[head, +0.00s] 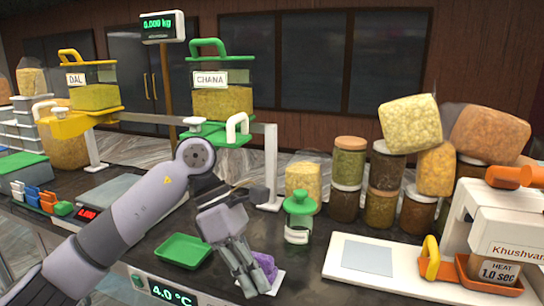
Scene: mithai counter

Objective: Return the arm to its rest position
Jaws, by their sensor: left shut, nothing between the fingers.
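My left arm comes in from the lower left, rises to its elbow and bends down over the dark counter. Its grey left gripper (256,287) points down near the front edge of the counter, with its fingers together and nothing seen between them. A purple item (266,264) lies right beside the fingers, on a small white sheet (276,284), partly hidden by them. I cannot tell whether the fingers touch it. My right gripper is not in view.
A green tray (183,250) lies left of the gripper. A green-lidded jar (299,216) stands behind it. A white sealing machine (485,245) is at the right. The DAL (95,95) and CHANA (223,100) dispensers stand behind my arm. Stacked jars and bags fill the back right.

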